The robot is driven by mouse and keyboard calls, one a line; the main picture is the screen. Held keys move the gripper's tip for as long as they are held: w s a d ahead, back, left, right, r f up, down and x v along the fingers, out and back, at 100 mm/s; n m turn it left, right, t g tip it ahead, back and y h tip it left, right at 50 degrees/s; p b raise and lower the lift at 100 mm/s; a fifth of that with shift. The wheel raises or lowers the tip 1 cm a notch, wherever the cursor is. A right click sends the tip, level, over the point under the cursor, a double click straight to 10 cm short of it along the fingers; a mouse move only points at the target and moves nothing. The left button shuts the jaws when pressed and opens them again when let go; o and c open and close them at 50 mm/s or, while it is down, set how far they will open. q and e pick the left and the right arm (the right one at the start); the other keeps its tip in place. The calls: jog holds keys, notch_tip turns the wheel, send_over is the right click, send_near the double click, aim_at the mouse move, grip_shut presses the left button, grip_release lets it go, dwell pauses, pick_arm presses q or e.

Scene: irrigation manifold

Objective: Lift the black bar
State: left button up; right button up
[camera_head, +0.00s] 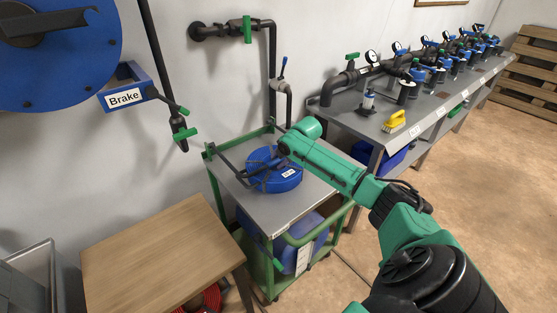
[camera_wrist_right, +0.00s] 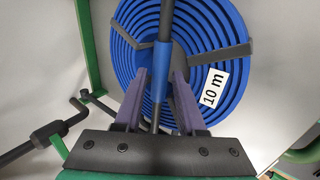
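In the right wrist view, a thin black bar (camera_wrist_right: 166,18) with a blue sleeve (camera_wrist_right: 161,72) runs upright through the picture, in front of a flat blue hose coil (camera_wrist_right: 112,50) labelled "10 m". The two purple fingers of my right gripper (camera_wrist_right: 162,90) stand on either side of the sleeve, with narrow gaps showing; the gripper looks open. In the head view the blue coil (camera_head: 287,182) lies on the cart top, and my right gripper (camera_head: 271,160) is over it. The bar is hard to make out there. My left gripper is in neither view.
The green-framed cart (camera_head: 297,212) stands against the wall. A wooden table (camera_head: 160,255) is at its left, and a grey bench (camera_head: 345,122) with valves and gauges at its right. A large blue reel with a "Brake" label (camera_head: 124,98) hangs at upper left.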

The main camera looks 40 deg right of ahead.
grip_shut()
dwell(1.4)
